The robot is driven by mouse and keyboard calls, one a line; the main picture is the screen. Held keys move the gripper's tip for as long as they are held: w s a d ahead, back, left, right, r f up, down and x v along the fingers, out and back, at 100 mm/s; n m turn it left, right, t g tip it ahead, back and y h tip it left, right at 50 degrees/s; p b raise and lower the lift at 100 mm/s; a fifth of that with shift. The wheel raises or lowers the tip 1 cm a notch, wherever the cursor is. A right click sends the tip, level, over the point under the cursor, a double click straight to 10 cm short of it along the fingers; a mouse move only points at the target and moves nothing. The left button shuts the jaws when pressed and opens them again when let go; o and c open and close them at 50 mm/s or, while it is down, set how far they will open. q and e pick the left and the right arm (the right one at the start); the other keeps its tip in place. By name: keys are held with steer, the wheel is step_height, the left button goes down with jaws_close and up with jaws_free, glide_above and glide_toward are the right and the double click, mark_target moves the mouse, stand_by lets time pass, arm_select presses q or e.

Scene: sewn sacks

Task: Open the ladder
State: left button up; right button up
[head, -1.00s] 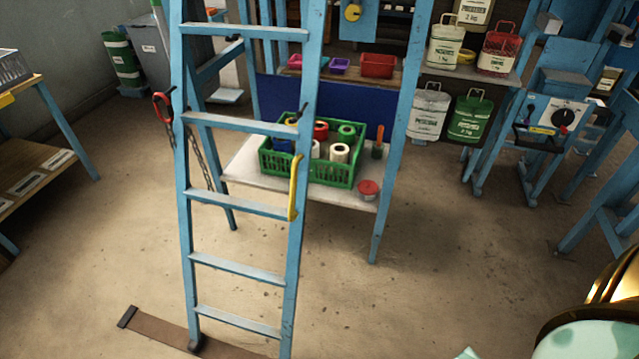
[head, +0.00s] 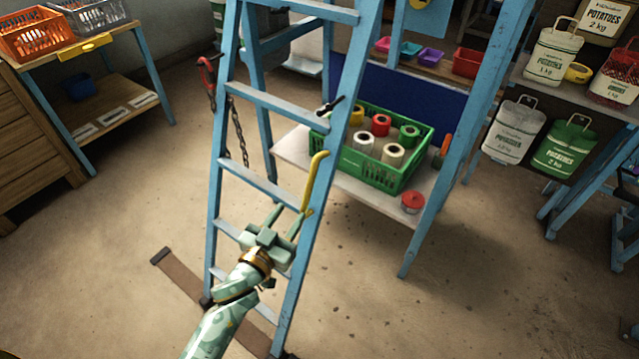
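The blue ladder (head: 262,184) stands upright in the middle of the head view, with its rear legs a little behind the front rails. A red hook (head: 207,70) with a dark chain (head: 241,140) hangs at its left rail. A yellow handle (head: 316,180) is on the right rail, and a black catch (head: 331,106) sits above it. My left gripper (head: 288,216) is in front of the ladder, just below and left of the yellow handle. Its two fingers are apart and nothing shows between them. I cannot tell whether it touches the ladder. My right gripper is out of view.
Behind the ladder, a green crate (head: 378,172) of thread spools and a red tin (head: 412,202) rest on a workbench shelf (head: 292,149). A brown strip (head: 190,284) lies under the ladder's feet. Another bench (head: 110,108) stands at left.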

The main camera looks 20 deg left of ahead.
mark_target(308, 188)
arm_select(q)
steer(key=w, duration=0.3)
steer(key=w+d+b, duration=0.1)
steer(key=w, duration=0.3)
steer(key=w+b, duration=0.1)
steer(key=w, duration=0.2)
steer(key=shift+w+d+f, duration=0.15)
steer(key=shift+w+d, duration=0.25)
steer(key=shift+w+b, duration=0.3)
steer(key=shift+w, duration=0.05)
jaws_close()
